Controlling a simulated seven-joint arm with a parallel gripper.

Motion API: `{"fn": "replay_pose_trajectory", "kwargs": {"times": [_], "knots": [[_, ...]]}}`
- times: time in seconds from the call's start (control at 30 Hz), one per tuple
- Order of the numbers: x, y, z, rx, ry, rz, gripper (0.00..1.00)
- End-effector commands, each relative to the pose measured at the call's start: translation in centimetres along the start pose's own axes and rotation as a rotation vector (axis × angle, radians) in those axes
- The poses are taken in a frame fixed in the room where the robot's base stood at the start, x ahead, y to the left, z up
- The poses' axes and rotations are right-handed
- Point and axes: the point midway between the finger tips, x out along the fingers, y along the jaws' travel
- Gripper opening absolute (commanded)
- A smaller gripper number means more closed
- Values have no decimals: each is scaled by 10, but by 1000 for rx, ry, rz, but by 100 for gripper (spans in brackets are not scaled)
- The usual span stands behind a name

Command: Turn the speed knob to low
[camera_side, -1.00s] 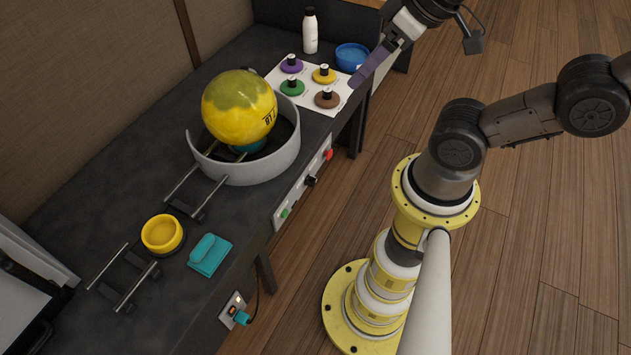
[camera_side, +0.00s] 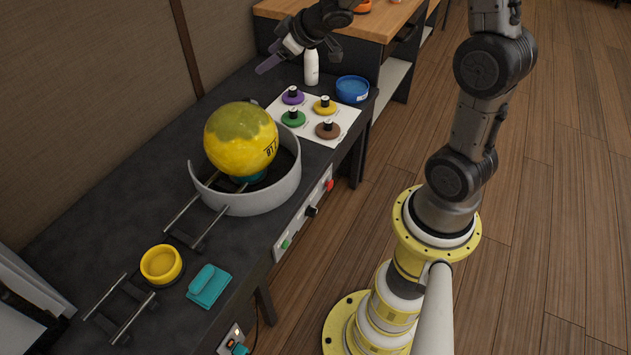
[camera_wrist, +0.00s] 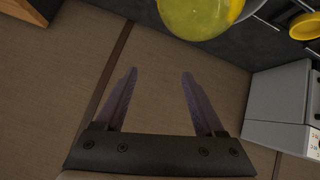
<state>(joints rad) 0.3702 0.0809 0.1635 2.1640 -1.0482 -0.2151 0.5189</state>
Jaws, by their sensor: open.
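The control panel (camera_side: 296,225) is on the front edge of the dark workbench in the side view. A small black knob (camera_side: 311,211) sits on it between a green button (camera_side: 286,244) and a red button (camera_side: 330,184). The knob's setting is too small to read. My gripper (camera_side: 268,64) is above the far back of the bench, well away from the panel. In the wrist view my gripper (camera_wrist: 158,76) has its two purple fingers spread with nothing between them. The panel's knob does not show clearly in the wrist view.
A yellow-green ball (camera_side: 238,135) sits inside a grey curved wall (camera_side: 262,200). A white board with several coloured knob-topped discs, a white bottle (camera_side: 311,67) and a blue bowl (camera_side: 352,89) are near my gripper. A yellow cup (camera_side: 161,263) and teal block (camera_side: 208,286) are nearer.

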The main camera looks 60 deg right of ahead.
Motion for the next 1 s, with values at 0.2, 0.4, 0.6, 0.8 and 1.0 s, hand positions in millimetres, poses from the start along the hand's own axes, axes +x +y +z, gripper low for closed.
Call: {"fn": "replay_pose_trajectory", "kwargs": {"times": [0.2,0.4,0.6,0.8,1.0], "knots": [[78,1,94,51,-114,-178,71],[120,-16,200,162,-214,-352,71],[134,-45,310,314,-319,-482,71],[130,-70,377,462,-394,-520,71],[131,-72,392,503,-404,-515,71]]}}
